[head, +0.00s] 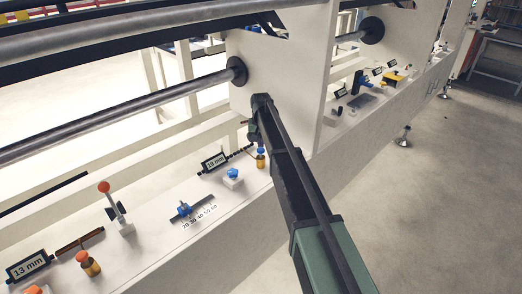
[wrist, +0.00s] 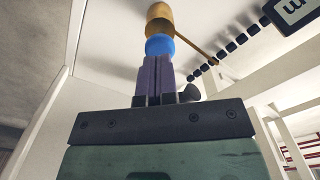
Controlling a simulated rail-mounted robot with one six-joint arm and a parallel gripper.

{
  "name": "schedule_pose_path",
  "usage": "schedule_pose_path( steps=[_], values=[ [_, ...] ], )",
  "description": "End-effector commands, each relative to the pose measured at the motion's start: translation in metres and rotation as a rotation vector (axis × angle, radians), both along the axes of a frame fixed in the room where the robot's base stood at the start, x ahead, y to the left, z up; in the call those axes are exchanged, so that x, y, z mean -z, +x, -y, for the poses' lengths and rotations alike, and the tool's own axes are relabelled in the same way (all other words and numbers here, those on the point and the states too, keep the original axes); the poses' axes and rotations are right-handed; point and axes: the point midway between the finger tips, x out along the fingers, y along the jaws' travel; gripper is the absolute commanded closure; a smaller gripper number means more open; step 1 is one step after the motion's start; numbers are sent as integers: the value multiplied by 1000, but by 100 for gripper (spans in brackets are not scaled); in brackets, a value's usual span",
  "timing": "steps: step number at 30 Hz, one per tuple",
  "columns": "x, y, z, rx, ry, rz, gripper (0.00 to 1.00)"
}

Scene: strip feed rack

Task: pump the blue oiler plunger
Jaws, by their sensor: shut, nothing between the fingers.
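The blue oiler plunger (wrist: 160,45) caps a brass oiler body (wrist: 159,18) in the wrist view. In the head view the brass body (head: 261,162) stands on the white ledge, with its blue top mostly hidden by my gripper. My gripper (wrist: 158,60) is shut and empty. Its purple fingertips are together, right at the top of the blue plunger. I cannot tell whether they touch it. In the head view my gripper (head: 260,143) is directly above the oiler.
A display (head: 214,162) and a blue knob (head: 232,173) on a white block stand left of the oiler. Farther left are a blue slider (head: 185,211), a red-tipped lever (head: 104,188) and an orange-topped oiler (head: 90,264). A white upright panel (head: 290,75) rises behind.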

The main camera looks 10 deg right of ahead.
Motion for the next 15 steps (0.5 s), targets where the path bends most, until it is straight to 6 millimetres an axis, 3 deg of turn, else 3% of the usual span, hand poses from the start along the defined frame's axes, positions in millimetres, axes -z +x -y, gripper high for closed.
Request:
schedule_pose_path(
  steps=[15],
  values=[
    [14,0,0,0,0,0,100]
  ],
)
